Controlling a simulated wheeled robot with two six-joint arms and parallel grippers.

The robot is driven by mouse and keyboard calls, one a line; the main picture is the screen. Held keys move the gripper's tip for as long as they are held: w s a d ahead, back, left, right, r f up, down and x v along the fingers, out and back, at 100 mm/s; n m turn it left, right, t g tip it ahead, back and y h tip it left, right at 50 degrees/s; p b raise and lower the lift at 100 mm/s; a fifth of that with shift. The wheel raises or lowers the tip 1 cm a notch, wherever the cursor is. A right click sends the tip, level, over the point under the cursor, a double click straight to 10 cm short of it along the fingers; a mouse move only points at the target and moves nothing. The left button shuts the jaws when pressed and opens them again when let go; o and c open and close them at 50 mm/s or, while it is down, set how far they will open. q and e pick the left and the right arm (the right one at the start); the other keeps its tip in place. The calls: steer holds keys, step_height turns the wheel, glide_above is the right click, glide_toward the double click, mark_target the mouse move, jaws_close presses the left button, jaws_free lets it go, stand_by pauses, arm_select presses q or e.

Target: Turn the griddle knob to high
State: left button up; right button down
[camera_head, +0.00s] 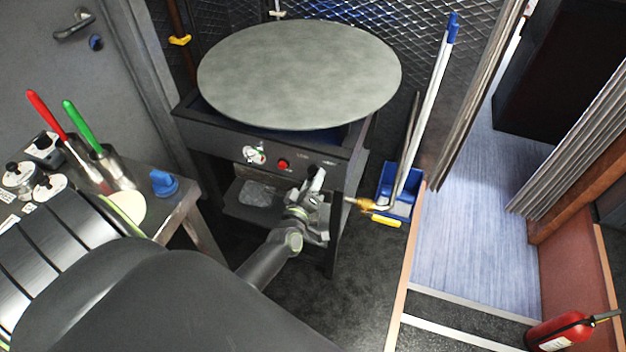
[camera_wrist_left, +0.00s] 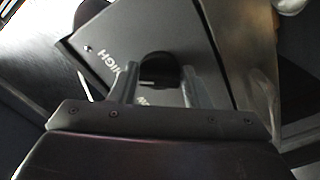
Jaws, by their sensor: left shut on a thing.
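The griddle (camera_head: 298,75) is a large round grey plate on a dark stand. Its front panel (camera_head: 215,140) carries a red button and, towards the right end, a black knob. My left gripper (camera_head: 316,182) reaches that knob from the front and covers most of it in the head view. In the left wrist view the black knob (camera_wrist_left: 158,68) sits between the two fingers of my left gripper (camera_wrist_left: 156,88), which is shut on it. The word HIGH is printed on the panel to the upper left of the knob there. The knob's pointer cannot be made out. My right gripper is not in view.
A red button (camera_head: 282,164) and a round dial (camera_head: 254,154) are left of the knob. A side counter (camera_head: 170,215) with red- and green-handled tools is at left. A fire extinguisher (camera_head: 560,330) is lower right.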

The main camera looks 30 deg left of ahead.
arm_select(q)
steer(key=shift+f, duration=0.1)
stand_by(0.3)
steer(key=o, duration=0.9)
steer(key=shift+s, duration=0.1)
steer(key=shift+b+v, duration=2.55)
steer(key=shift+v, duration=6.1)
steer(key=shift+d, duration=0.15)
